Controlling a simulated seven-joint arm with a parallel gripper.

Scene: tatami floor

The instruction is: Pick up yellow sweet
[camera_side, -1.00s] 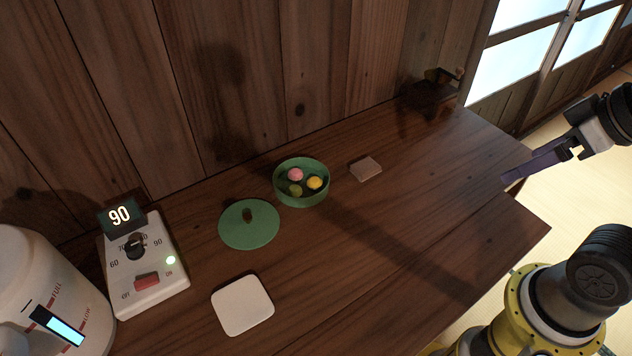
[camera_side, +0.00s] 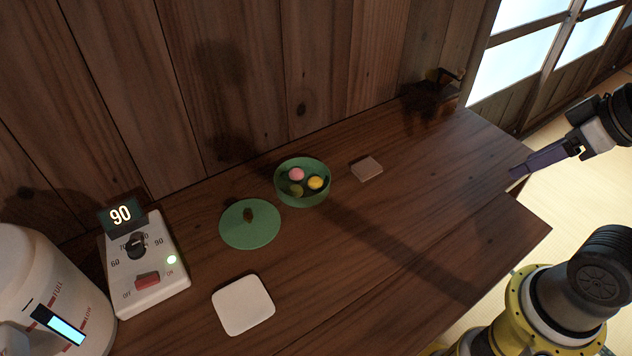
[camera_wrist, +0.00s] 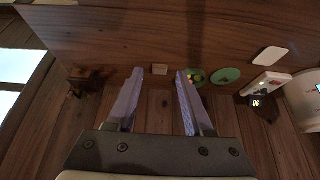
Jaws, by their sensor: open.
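The yellow sweet (camera_side: 315,183) lies in a round green bowl (camera_side: 287,203) on the wooden counter, at the bowl's right side. A pink sweet (camera_side: 296,174) and a green sweet (camera_side: 296,190) lie beside it. My gripper (camera_side: 515,180) is at the right edge of the counter, well to the right of the bowl, and is empty. In the wrist view my gripper (camera_wrist: 159,72) shows two purple fingers spread apart. The bowl (camera_wrist: 203,75) is partly hidden there behind the right finger, and the yellow sweet cannot be made out clearly.
A green lid (camera_side: 250,228) lies left of the bowl, a small brown block (camera_side: 366,168) right of it. A white square plate (camera_side: 242,305), a control box (camera_side: 145,270) and a white kettle-like vessel (camera_side: 40,290) stand further left. The wooden wall (camera_side: 250,80) rises behind. The counter's front right is clear.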

